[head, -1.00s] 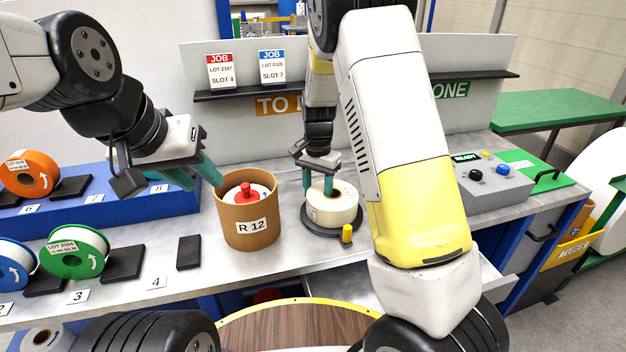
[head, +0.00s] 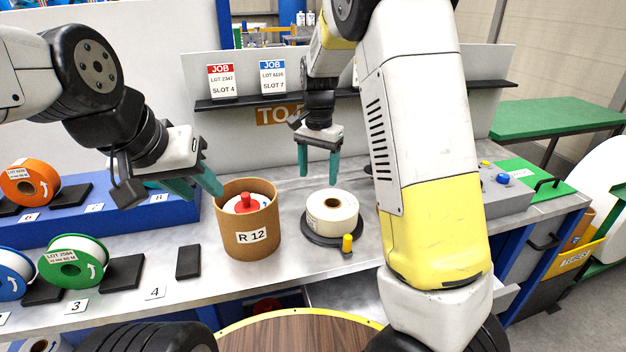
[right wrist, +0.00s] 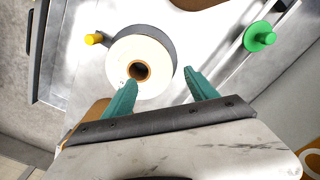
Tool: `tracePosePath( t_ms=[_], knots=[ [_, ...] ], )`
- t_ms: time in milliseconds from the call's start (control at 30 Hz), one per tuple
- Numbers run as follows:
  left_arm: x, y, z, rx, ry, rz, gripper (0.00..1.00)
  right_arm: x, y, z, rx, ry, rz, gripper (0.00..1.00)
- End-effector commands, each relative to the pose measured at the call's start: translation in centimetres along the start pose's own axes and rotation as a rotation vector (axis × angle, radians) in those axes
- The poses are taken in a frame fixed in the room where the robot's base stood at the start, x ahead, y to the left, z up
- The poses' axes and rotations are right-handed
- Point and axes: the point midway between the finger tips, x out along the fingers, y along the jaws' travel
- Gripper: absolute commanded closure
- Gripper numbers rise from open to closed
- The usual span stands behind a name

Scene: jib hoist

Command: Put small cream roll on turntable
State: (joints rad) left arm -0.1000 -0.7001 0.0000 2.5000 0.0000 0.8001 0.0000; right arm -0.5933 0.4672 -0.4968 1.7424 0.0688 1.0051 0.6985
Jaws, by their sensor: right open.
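The small cream roll (head: 333,209) sits flat on the dark round turntable (head: 341,239), which has a yellow knob (head: 347,243) at its front edge. In the right wrist view the roll (right wrist: 152,52) lies just beyond my fingertips, with the turntable's dark rim (right wrist: 150,32) showing beside it. My right gripper (head: 320,178) is open and empty above and behind the roll, apart from it; its two teal fingers also show in the right wrist view (right wrist: 160,82). My left gripper (head: 205,190) has its teal fingers apart, with nothing seen between them, left of the brown R 12 tub.
The brown tub (head: 252,236) marked R 12 holds a roll with a red knob, close left of the turntable. A blue rack (head: 120,218) with coloured spools stands left. A grey control box (head: 505,190) is at right. A green knob (right wrist: 259,37) shows in the right wrist view.

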Motion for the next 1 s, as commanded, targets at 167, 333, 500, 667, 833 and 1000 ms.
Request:
tracePosePath(
  t_ms=[167, 333, 500, 667, 833, 1000],
  knots=[
    [0.0, 0.0, 0.0, 0.000, 0.000, 0.000, 0.64, -2.2, 0.0, 0.0, -0.002, 0.000, -0.001, 0.33],
    [0.0, 0.0, 0.0, 0.000, 0.000, 0.000, 0.64, -3.9, 1.1, 0.4, -0.021, -0.005, -0.038, 0.33],
    [0.0, 0.0, 0.0, 0.000, 0.000, 0.000, 0.64, -7.5, 5.2, 2.6, -0.119, 0.006, -0.165, 0.33],
    [0.0, 0.0, 0.0, 0.000, 0.000, 0.000, 0.64, -10.8, 9.7, 6.1, -0.260, 0.079, -0.287, 0.33],
    [0.0, 0.0, 0.0, 0.000, 0.000, 0.000, 0.64, -13.0, 14.1, 10.4, -0.412, 0.216, -0.363, 0.33],
    [0.0, 0.0, 0.0, 0.000, 0.000, 0.000, 0.64, -13.4, 17.5, 14.2, -0.543, 0.367, -0.371, 0.33]
  ],
)
